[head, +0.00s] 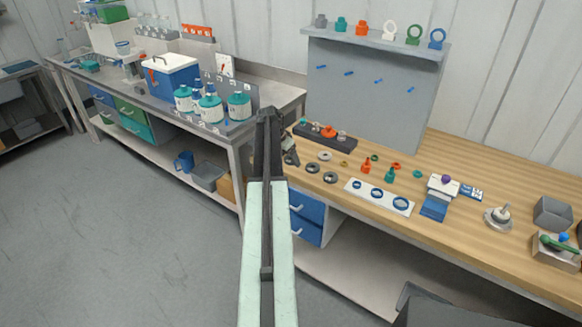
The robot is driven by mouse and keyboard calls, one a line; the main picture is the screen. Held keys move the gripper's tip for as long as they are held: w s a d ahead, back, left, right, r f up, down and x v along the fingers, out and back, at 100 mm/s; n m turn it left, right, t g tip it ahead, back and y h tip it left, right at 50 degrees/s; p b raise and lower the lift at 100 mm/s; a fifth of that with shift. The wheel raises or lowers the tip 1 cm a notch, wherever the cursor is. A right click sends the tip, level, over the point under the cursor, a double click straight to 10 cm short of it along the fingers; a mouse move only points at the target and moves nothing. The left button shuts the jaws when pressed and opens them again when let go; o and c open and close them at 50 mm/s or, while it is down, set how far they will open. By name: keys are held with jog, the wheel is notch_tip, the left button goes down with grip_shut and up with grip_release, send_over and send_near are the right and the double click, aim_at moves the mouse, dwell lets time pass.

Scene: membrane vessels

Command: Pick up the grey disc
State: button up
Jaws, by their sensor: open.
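Two dark grey round discs with centre holes lie flat on the wooden bench near its left front edge: one grey disc (312,168) and another (330,177) just right of it. I cannot tell which one the task means. A pale ring (325,156) lies just behind them. My arm reaches up the middle of the view. My gripper (291,158) shows small at the bench's left end, left of the discs and apart from them. It is open and holds nothing that I can see. Its fingertips are hard to make out.
A dark tray with small parts (322,131) lies behind the discs. A white plate with blue rings (379,196) and small coloured fittings lie to the right. A grey panel (365,95) stands behind. A grey side bench (222,128) holds bottles and a blue cooler.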

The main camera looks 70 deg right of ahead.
aim_at(289, 160)
jog(key=shift+r, duration=0.1)
jog(key=c, duration=1.5)
jog(key=shift+o, duration=0.2)
jog(key=shift+r, duration=0.1)
jog(key=shift+r+p, duration=0.7)
jog(key=shift+p, duration=0.2)
notch_tip(289, 160, up, 2)
jog(key=shift+r+p, duration=0.1)
jog(key=shift+p, duration=1)
jog(key=s+a+r+p, duration=0.5)
jog(key=s+a, duration=0.6)
jog(key=shift+s+r, duration=0.15)
jog(key=shift+s, duration=0.2)
